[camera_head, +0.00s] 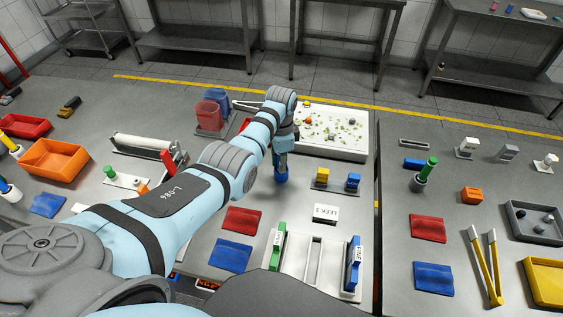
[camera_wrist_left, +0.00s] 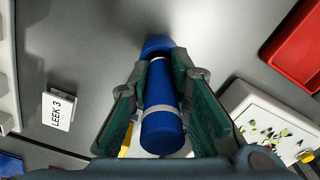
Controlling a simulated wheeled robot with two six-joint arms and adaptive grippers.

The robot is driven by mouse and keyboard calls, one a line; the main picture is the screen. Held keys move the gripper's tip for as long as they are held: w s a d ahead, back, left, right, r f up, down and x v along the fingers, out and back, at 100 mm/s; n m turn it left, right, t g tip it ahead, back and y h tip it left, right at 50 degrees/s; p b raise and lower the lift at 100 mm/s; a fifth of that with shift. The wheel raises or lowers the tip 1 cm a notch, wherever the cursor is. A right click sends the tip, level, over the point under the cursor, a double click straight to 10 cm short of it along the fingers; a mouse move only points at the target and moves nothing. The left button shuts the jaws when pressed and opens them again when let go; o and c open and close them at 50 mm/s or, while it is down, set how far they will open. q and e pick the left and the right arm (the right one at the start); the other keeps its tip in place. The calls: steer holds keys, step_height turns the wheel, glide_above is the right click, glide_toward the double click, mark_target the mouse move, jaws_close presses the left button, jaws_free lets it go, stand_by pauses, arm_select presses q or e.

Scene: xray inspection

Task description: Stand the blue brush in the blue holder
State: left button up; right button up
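The blue brush (camera_wrist_left: 162,128), with a grey band around it, lies between the fingers of my left gripper (camera_wrist_left: 160,70) in the wrist view. The fingertips press on it from both sides. In the head view the blue end of the brush (camera_head: 281,177) points down below my left gripper (camera_head: 281,158), close above the table; I cannot tell whether it touches. A small blue block-like piece (camera_head: 353,182), which looks like the blue holder, stands to the right of it, beside a similar yellow one (camera_head: 322,178). My right gripper is not in view.
A white tray with green bits (camera_head: 335,137) lies behind the holders. A LEEK sign (camera_head: 325,213) stands in front, and a white rack (camera_head: 316,262) with green and blue pieces stands nearer. Red (camera_head: 241,219) and blue (camera_head: 231,254) pads lie at front left.

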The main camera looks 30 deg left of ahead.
arm_select(q)
steer(key=o, duration=0.4)
steer(key=shift+c, duration=0.2)
steer(key=shift+f, duration=0.1)
step_height(320, 180, up, 15)
steer(key=shift+f+p, duration=0.1)
steer(key=shift+p, duration=0.95)
